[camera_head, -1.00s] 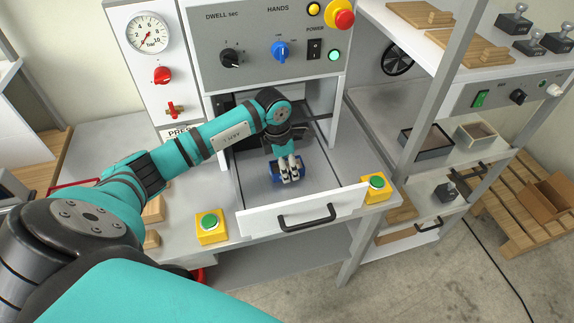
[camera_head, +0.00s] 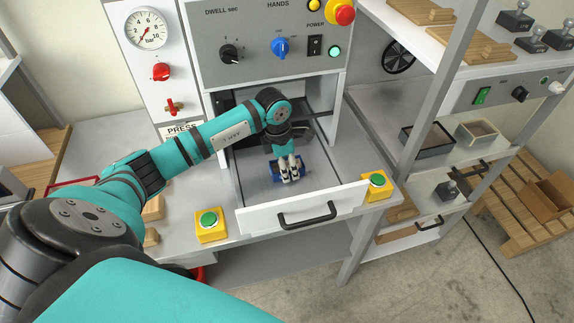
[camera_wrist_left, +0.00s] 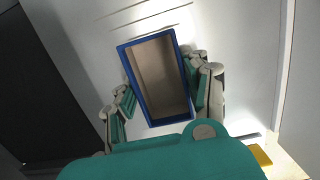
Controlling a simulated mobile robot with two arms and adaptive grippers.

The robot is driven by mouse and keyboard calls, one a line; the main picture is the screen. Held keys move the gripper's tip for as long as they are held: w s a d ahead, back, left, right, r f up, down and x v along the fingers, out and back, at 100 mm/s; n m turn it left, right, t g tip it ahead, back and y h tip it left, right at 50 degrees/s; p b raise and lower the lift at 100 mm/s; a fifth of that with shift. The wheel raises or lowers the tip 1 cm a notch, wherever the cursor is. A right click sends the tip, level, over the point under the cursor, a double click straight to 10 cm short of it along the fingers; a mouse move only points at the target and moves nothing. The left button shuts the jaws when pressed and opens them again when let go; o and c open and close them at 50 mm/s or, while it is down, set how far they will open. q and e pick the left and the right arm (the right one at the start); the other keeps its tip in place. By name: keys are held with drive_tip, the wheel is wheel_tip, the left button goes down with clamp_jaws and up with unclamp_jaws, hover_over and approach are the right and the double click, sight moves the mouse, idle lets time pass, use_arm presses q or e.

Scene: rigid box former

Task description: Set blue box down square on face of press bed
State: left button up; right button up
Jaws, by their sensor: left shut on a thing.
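The blue box (camera_wrist_left: 159,82) is open-topped with a brown inside. In the left wrist view it sits between the two fingers of my left gripper (camera_wrist_left: 163,98), which is shut on its side walls. The box looks turned a little relative to the lines on the bed. In the head view my left gripper (camera_head: 289,168) points down, and part of the blue box (camera_head: 277,175) shows around the fingers, over the grey press bed (camera_head: 325,175). I cannot tell whether the box touches the bed. My right gripper is not in view.
A white drawer front (camera_head: 255,219) with a black handle closes the near side of the bed. Yellow button boxes with green buttons stand left (camera_head: 211,226) and right (camera_head: 376,187). The press control panel (camera_head: 275,50) rises behind. A shelf rack (camera_head: 440,150) stands at right.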

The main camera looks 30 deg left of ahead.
use_arm(q)
drive_tip(key=shift+f, duration=0.25)
drive_tip(key=o, duration=1.1)
drive_tip(key=shift+r, duration=0.15)
drive_tip(key=r, duration=0.4)
drive_tip(key=s+r, duration=0.1)
drive_tip(key=r, duration=0.2)
drive_tip(key=a+r, duration=0.1)
drive_tip(key=r, duration=0.3)
drive_tip(key=shift+s+a+r, duration=0.1)
drive_tip(key=shift+s+r, duration=0.1)
drive_tip(key=shift+r, duration=0.1)
